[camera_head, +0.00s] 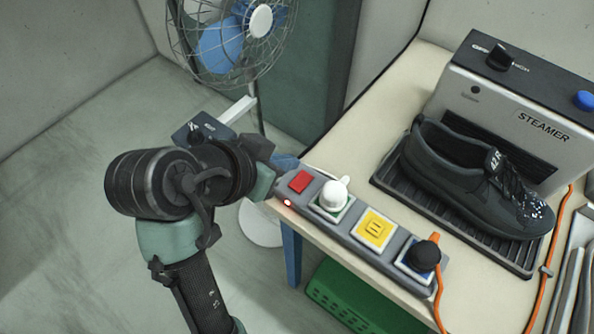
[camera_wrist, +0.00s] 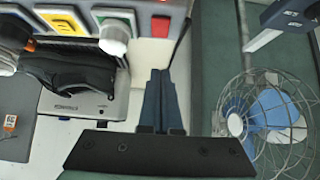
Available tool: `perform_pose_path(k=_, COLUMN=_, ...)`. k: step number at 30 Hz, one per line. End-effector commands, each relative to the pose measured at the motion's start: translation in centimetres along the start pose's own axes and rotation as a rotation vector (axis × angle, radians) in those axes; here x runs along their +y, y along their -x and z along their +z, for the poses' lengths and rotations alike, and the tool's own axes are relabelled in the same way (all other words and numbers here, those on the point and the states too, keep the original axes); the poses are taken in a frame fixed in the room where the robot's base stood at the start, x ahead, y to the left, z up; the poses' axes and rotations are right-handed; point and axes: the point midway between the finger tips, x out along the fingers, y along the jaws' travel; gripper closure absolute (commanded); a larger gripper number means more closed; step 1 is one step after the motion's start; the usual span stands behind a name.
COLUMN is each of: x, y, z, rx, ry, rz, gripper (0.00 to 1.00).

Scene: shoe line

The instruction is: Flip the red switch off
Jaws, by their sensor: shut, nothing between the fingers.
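The red switch (camera_head: 300,181) is at the left end of a grey power strip (camera_head: 346,237) along the table's front edge. A small red light (camera_head: 288,202) glows beside it. The tilt of the rocker is too small to read. In the wrist view the red switch (camera_wrist: 160,26) is at the top, just beyond the fingertips. My gripper (camera_wrist: 161,72) is shut and empty, its fingers together and pointing toward the switch with a visible gap in the picture. In the head view my wrist hides most of the gripper, left of the strip's end.
A white plug (camera_head: 334,195) is beside the switch, then a yellow socket (camera_head: 373,229) and a black plug (camera_head: 424,255) with an orange cable. A steamer (camera_head: 505,110) and dark shoe (camera_head: 470,185) stand behind. A fan (camera_head: 232,40) stands left of the table.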

Motion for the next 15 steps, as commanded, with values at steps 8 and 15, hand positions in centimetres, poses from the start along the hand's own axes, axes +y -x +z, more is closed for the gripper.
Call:
perform_pose_path(k=8, x=0.0, y=-5.4, z=1.1, rx=-0.003, ry=0.005, rz=0.001, gripper=1.0)
perform_pose_path(k=15, x=-0.1, y=-6.9, z=2.7, rx=-0.001, ry=0.001, rz=-0.002, gripper=1.0)
